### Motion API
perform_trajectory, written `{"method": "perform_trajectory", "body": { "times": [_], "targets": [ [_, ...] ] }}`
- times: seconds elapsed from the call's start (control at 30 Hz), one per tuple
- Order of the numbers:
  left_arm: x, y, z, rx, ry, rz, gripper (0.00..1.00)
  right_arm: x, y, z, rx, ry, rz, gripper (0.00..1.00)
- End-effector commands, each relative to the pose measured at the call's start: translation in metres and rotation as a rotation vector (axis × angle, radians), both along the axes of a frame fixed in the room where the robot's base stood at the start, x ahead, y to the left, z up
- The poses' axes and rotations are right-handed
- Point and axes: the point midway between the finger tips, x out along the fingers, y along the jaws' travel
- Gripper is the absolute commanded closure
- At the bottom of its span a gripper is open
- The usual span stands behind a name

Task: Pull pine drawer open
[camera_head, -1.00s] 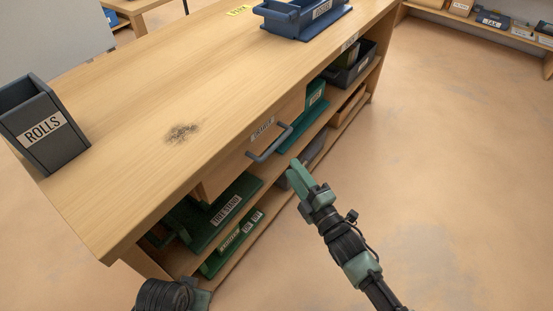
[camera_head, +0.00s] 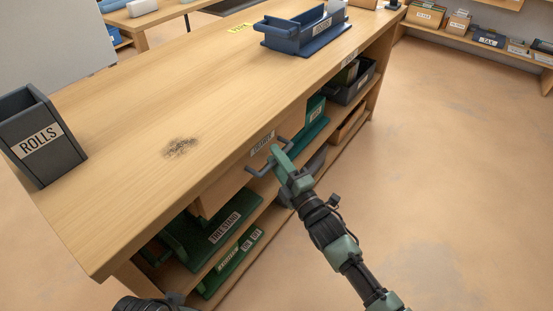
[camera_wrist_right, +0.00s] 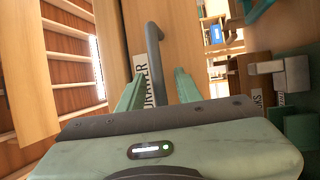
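The pine drawer (camera_head: 226,188) sits under the worktop of the wooden bench, its front close beneath the top's edge and apparently closed. It has a white label and a grey bar handle (camera_head: 254,172). My right gripper (camera_head: 276,153) is at the handle and covers part of it. In the right wrist view, the handle (camera_wrist_right: 153,50) runs between my two green fingers (camera_wrist_right: 157,82), which stand apart with gaps on both sides. The label reading DRAWER (camera_wrist_right: 143,78) shows beside it. Only a dark part of my left arm shows at the bottom left of the head view; its gripper is out of frame.
The bench top (camera_head: 130,190) carries a grey ROLLS bin (camera_head: 40,135) and a blue bin (camera_head: 305,30). Below the drawer, shelves hold a green TREE STAND box (camera_head: 212,232) and several other boxes. Open floor (camera_head: 450,200) lies to the right.

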Motion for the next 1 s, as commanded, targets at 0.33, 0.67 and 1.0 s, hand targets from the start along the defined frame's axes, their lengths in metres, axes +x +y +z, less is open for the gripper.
{"method": "perform_trajectory", "body": {
  "times": [0.33,0.67,1.0],
  "targets": [
    [0.0002,0.0002,-0.0002,0.000,0.000,0.000,0.64,-0.0002,-0.0002,-0.0001,0.001,0.001,0.000,1.00],
    [0.0003,0.0001,-0.0004,0.000,0.000,0.000,0.64,-0.0003,-0.0003,-0.0003,0.001,0.001,0.000,1.00],
    [0.0002,0.0000,-0.0006,0.000,0.000,0.000,0.64,-0.0004,-0.0004,-0.0005,0.000,0.002,-0.001,1.00]
  ]
}}
